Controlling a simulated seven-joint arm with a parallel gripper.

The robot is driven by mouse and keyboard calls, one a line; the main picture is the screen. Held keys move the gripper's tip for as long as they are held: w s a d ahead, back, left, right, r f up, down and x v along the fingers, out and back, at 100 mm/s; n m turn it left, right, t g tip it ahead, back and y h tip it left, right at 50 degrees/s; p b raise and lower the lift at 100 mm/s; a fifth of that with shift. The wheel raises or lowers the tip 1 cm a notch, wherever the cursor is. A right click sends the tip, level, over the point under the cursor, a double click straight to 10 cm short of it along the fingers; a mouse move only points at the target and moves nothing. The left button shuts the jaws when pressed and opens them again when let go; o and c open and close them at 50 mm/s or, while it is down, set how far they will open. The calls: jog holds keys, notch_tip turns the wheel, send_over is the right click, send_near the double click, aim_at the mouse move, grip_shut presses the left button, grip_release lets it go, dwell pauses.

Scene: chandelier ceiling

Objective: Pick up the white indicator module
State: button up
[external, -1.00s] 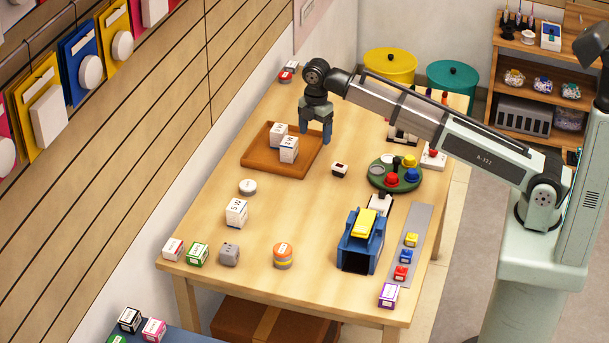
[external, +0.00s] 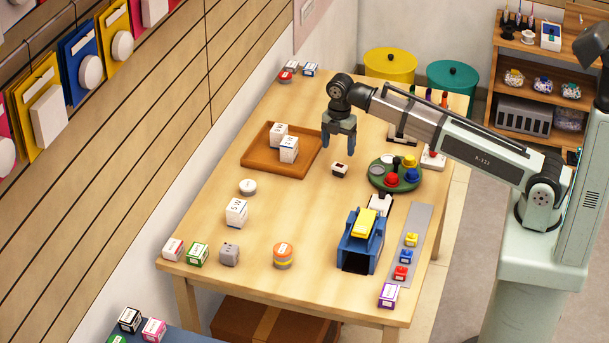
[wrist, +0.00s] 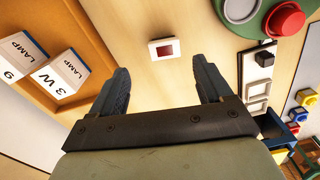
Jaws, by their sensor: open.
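The white indicator module (external: 340,170) is a small white block with a dark red window on top. It sits on the wooden table, between the brown tray and the round green tray. In the wrist view it shows as a white square with a red window (wrist: 164,49), just beyond and between the fingertips. My gripper (external: 338,149) is open and empty, fingers pointing down above the module. The wrist view shows its two dark fingers (wrist: 161,75) spread apart with bare table between them.
A brown tray (external: 250,160) with two white lamp boxes lies to the left. A round green tray (external: 381,183) with red and blue buttons lies to the right. A blue device with a yellow top (external: 362,240) stands nearer the front. The table's middle is mostly clear.

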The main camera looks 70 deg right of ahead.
aim_at(340, 165)
jog(key=shift+f, duration=1.7)
jog(key=shift+s+a+f, duration=0.1)
jog(key=shift+s+f, duration=0.05)
jog(key=shift+f, duration=1.15)
jog(key=shift+s+a+f, duration=0.1)
jog(key=shift+s+f, duration=0.05)
jog(key=shift+f, duration=1.15)
jog(key=c, duration=1)
